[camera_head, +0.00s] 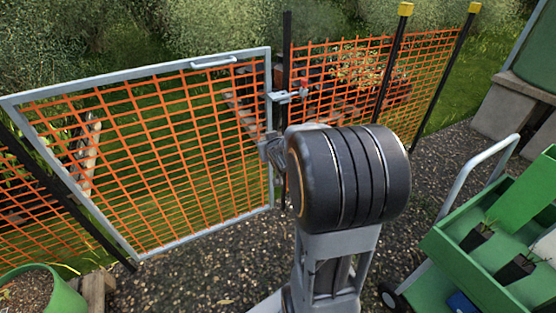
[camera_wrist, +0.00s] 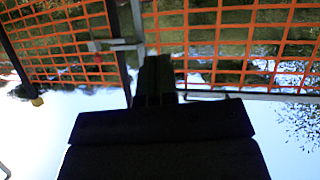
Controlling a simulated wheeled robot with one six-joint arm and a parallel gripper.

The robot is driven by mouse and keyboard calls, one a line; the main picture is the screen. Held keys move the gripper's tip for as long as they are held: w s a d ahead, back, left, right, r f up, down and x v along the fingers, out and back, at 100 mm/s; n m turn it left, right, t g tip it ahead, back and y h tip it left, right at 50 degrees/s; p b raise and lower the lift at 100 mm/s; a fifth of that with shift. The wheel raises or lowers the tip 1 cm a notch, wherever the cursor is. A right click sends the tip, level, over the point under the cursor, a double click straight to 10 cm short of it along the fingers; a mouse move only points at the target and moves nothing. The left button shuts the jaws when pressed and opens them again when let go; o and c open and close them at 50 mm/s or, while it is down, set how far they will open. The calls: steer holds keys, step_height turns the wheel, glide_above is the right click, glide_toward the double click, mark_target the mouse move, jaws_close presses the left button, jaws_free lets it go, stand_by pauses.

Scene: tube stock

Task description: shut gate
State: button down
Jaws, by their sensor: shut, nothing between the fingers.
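The gate (camera_head: 150,155) is a pale grey metal frame with orange mesh, with a handle (camera_head: 213,62) on its top rail. Its left side stands along a dark post (camera_head: 70,205). Its right upright is beside another dark post (camera_head: 287,60), with a narrow gap between. A grey latch (camera_head: 287,97) spans this gap; I cannot tell if it is engaged. My gripper (camera_head: 268,149) is shut and empty, at the gate's right upright below the latch. Contact is unclear. In the upside-down wrist view, my dark gripper (camera_wrist: 156,75) is before the gate frame (camera_wrist: 240,95), beside the latch (camera_wrist: 115,46).
Orange mesh fence (camera_head: 340,75) with yellow-capped posts (camera_head: 405,9) continues right. A green cart (camera_head: 475,255) with plant pots stands at the right. A green pot (camera_head: 65,297) is at the lower left. Gravel (camera_head: 215,265) in front of the gate is clear.

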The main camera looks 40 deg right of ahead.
steer(key=w+d+f+t+b, duration=0.1)
steer(key=d+f+t+b, duration=0.4)
steer(key=d+f+b, duration=0.65)
steer(key=f+p+x, duration=0.1)
steer(key=f+x, duration=0.1)
steer(key=x, duration=1.2)
steer(key=shift+a+h, duration=0.3)
steer(key=shift+h, duration=0.1)
